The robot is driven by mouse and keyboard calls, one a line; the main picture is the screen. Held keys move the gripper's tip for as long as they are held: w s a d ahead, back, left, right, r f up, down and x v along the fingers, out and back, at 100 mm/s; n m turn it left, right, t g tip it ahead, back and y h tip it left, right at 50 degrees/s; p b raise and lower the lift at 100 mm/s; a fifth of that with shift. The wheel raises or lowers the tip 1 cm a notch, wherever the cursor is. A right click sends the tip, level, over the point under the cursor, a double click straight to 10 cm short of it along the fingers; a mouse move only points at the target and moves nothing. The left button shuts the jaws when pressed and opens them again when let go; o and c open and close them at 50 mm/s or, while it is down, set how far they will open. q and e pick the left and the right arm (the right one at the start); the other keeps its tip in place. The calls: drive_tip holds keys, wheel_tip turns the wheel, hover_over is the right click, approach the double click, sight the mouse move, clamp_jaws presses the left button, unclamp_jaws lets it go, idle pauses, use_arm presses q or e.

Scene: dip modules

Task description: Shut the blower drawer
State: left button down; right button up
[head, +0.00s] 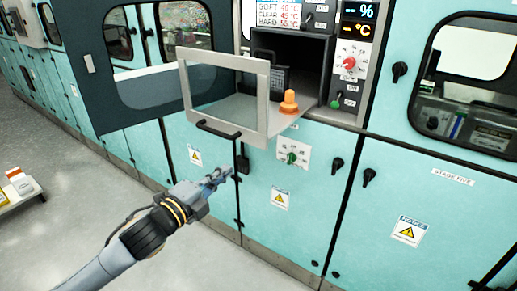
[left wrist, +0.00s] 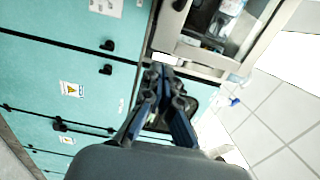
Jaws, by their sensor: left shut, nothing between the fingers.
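The blower drawer (head: 262,120) stands pulled out from a dark opening in the teal machine. Its front is a grey frame around a clear pane, with a black bar handle (head: 218,130) low on it. An orange piece (head: 289,102) stands on the drawer's tray behind the frame. My left gripper (head: 224,174) is shut and empty, below the handle and apart from it, in front of the lower teal doors. Its closed fingers also show in the left wrist view (left wrist: 160,78). I cannot tell the drawer in that view. My right gripper is not in view.
A dark-framed window door (head: 110,70) stands out to the left of the drawer. A panel with a red knob (head: 349,63) is right of the opening, and a green knob (head: 291,158) sits below. A low white table (head: 20,200) is far left. The floor (head: 90,200) between is clear.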

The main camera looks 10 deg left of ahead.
use_arm(q)
drive_tip(key=p, duration=0.3)
approach(259, 144)
drive_tip(key=x, duration=0.5)
drive_tip(key=shift+d+r, duration=0.1)
drive_tip(key=shift+r, duration=0.05)
drive_tip(key=shift+p+x, duration=0.35)
drive_tip(key=shift+x, duration=0.6)
